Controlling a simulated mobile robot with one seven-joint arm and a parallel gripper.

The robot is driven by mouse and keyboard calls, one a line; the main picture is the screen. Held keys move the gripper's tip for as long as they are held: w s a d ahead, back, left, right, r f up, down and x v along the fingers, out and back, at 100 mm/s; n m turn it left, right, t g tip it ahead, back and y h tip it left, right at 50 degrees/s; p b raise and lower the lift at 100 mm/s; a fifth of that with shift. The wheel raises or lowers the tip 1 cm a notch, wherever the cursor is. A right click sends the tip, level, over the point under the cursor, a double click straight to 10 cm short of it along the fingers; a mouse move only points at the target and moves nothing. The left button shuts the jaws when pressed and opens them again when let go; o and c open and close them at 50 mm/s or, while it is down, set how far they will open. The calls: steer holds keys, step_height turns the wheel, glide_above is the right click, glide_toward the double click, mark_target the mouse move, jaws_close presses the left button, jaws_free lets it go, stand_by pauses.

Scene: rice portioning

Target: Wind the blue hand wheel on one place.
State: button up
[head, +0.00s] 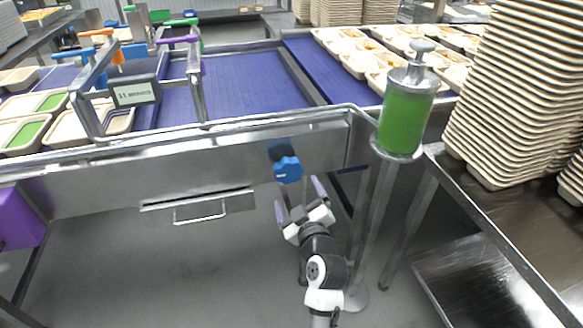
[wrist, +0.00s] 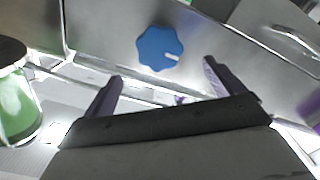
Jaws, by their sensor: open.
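The blue hand wheel (head: 287,169) is a lobed knob on the steel front panel of the conveyor, below its top rail. It also shows in the wrist view (wrist: 159,48), where a white mark on it points to the right. My gripper (head: 298,194) is just below the wheel in the head view, with its fingers apart and nothing between them. In the wrist view my gripper (wrist: 160,80) has one finger on either side of the wheel's position, and the wheel lies beyond the fingertips, apart from them.
A green-filled dispenser (head: 405,110) on a steel post stands right of the wheel. A drawer handle (head: 200,212) is on the panel to the left. A purple box (head: 17,218) is at far left. Stacked trays (head: 520,100) stand on the right table. The floor below the panel is clear.

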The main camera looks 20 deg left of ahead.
mark_target(289, 174)
steer(key=p+x, duration=0.2)
steer(key=x, duration=0.9)
steer(key=shift+w+a, duration=0.1)
steer(key=shift+c, duration=0.4)
steer(key=c, duration=0.9)
